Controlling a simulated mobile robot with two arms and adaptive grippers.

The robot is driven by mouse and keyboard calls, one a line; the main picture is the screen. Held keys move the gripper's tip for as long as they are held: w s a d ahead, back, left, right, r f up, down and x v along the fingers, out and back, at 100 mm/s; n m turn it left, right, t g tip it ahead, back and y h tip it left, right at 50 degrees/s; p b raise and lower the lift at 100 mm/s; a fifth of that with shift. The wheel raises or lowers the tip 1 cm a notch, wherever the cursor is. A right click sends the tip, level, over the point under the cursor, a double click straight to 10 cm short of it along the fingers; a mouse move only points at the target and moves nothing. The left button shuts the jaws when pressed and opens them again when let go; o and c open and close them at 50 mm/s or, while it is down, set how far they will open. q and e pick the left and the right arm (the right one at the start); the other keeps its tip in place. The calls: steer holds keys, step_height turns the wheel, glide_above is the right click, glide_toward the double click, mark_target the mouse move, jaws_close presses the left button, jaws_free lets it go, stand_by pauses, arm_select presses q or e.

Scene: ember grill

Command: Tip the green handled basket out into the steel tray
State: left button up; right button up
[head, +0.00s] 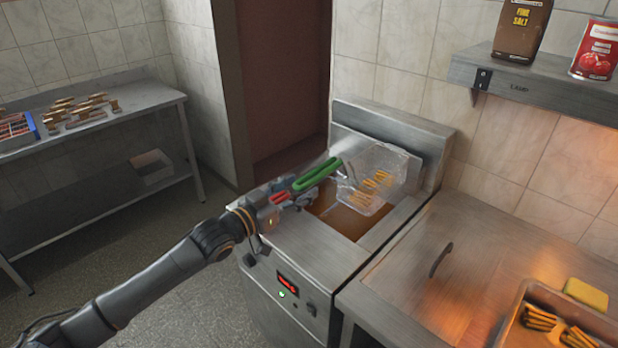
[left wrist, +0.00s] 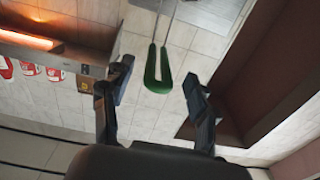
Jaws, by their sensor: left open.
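The wire basket (head: 392,160) sits tilted over the fryer's oil well, with golden sticks like fries (head: 378,180) in it. Its green handle (head: 317,174) points toward my left gripper (head: 288,193). My left gripper is open, and in the left wrist view the looped end of the green handle (left wrist: 158,84) shows between its two fingers (left wrist: 158,74). The fingers look apart from the handle on both sides. The steel tray (head: 512,318) lies on the counter at the lower right, partly cut off, with several golden sticks in it. My right gripper is not in view.
The fryer (head: 300,247) has dark brown oil (head: 350,222) below the basket. A yellow sponge (head: 586,293) is by the tray's back rim. A shelf (head: 545,85) with a salt bag and red can overhangs the counter. The counter (head: 450,275) between fryer and tray is mostly clear.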

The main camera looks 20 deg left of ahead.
arm_select(q)
steer(key=shift+p+x, duration=0.4)
steer(key=shift+x, duration=1.6)
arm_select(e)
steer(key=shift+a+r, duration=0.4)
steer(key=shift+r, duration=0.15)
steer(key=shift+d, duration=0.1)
